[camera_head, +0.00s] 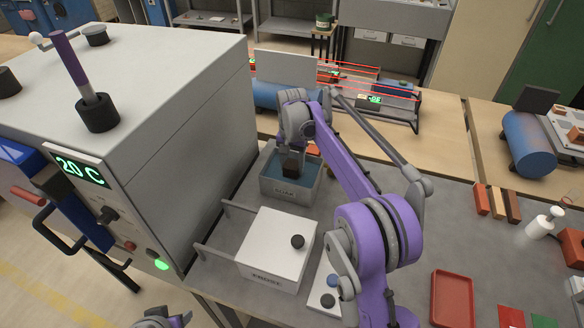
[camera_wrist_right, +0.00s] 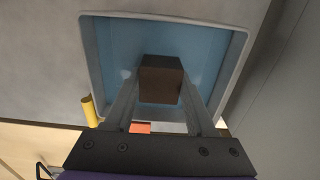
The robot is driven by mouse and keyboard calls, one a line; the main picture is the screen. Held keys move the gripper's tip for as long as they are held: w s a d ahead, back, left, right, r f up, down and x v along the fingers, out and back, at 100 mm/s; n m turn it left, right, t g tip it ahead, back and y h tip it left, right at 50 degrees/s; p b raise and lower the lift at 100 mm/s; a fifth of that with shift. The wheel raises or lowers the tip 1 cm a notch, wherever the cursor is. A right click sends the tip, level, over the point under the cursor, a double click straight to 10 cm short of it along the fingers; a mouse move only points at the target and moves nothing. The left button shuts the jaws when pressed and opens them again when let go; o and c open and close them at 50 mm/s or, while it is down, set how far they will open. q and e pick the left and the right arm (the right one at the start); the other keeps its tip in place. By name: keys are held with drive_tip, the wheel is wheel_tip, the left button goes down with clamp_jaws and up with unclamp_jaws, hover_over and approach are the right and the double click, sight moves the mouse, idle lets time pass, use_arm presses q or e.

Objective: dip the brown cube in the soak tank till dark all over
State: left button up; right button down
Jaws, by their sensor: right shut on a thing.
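The brown cube (camera_head: 291,166) is between the fingertips of my right gripper (camera_head: 290,160), which is shut on it. The soak tank (camera_head: 287,191) is a grey open box with blue liquid, labelled SOAK. The cube is over the tank's opening; I cannot tell whether its underside touches the liquid. In the right wrist view the cube (camera_wrist_right: 161,78) looks dark brown on the faces that show, against the blue liquid inside the tank's pale rim (camera_wrist_right: 86,60). Its far and under sides are hidden. Of my left arm only a piece shows at the bottom edge; its gripper is out of view.
A white lidded box (camera_head: 275,243) with a black knob stands in front of the tank. A big grey oven-like cabinet (camera_head: 130,90) reading 20 C is at left. A red tray (camera_head: 452,298) and several coloured bars (camera_head: 497,203) lie at right. The grey worktop between is mostly clear.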

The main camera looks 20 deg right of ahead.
drive_tip(key=shift+w+r+p, duration=0.1)
drive_tip(key=shift+r+p, duration=1.4)
drive_tip(key=shift+r, duration=2.25)
use_arm(q)
drive_tip(key=r, duration=0.1)
drive_tip(key=w+r, duration=0.1)
drive_tip(key=r, duration=0.1)
drive_tip(key=w+r, duration=0.1)
drive_tip(key=shift+r, duration=0.35)
use_arm(e)
drive_tip(key=shift+f, duration=0.1)
